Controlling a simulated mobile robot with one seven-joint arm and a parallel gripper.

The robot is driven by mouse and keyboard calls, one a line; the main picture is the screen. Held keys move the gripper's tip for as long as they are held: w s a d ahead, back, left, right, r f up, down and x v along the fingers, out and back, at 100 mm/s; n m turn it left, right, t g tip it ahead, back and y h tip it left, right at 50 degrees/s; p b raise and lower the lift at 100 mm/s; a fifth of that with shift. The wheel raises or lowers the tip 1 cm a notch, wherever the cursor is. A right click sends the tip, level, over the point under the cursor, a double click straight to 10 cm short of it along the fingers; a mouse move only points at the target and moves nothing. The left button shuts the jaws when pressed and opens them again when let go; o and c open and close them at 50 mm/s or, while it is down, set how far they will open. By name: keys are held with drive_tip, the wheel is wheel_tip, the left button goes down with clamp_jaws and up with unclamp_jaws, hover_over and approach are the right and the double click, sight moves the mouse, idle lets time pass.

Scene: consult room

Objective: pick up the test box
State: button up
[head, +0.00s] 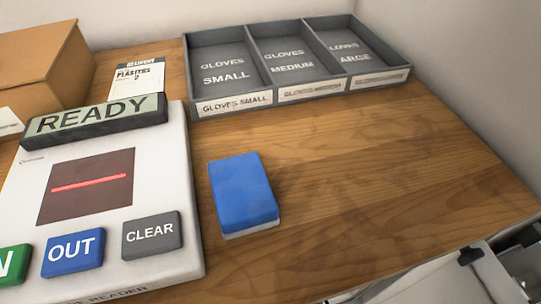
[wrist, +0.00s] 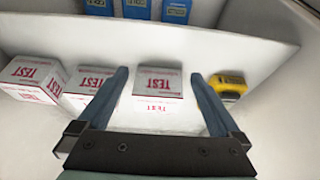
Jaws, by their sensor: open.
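In the wrist view, my gripper (wrist: 160,74) is open, with its two blue fingers spread apart. A white test box (wrist: 158,84) with red TEST lettering, upside down in this view, lies between and beyond the fingertips. Nothing is seen gripped, and I cannot tell how far the fingers reach along the box. A second test box (wrist: 84,84) is just left of the left finger, which partly hides its right side. A third test box (wrist: 34,78) stands further left, turned at an angle. The gripper is not clearly seen in the head view.
A yellow object (wrist: 229,86) lies close to the right finger. Blue items (wrist: 176,10) stand behind a pale ledge (wrist: 180,40). The head view shows a wooden table with a reader (head: 170,200), blue box (head: 243,190), glove tray (head: 234,102) and cardboard box (head: 40,65).

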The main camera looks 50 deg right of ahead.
drive_tip(key=w+d, duration=0.1)
drive_tip(key=w, duration=0.1)
drive_tip(key=w+d+b, duration=0.1)
drive_tip(key=w, duration=0.1)
drive_tip(key=shift+d, duration=0.2)
drive_tip(key=shift+b+x, duration=0.55)
drive_tip(key=shift+x, duration=0.4)
drive_tip(key=shift+f, duration=0.5)
drive_tip(key=shift+c, duration=0.3)
drive_tip(key=c, duration=1)
